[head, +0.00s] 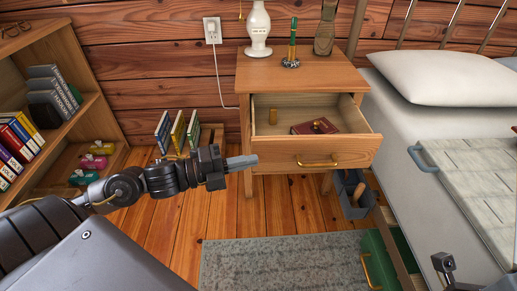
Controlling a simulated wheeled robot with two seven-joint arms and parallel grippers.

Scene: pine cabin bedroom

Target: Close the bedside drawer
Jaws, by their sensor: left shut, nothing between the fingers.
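The wooden bedside table (303,76) stands against the wall in the head view, beside the bed. Its drawer (281,160) is pulled out and shows its inside. A brass handle (318,161) is on the drawer front.
A white lamp base (259,28) and other items stand on the tabletop. A bookshelf (107,112) is at left, with books in a floor rack (214,135) nearby. The bed (420,130) is at right.

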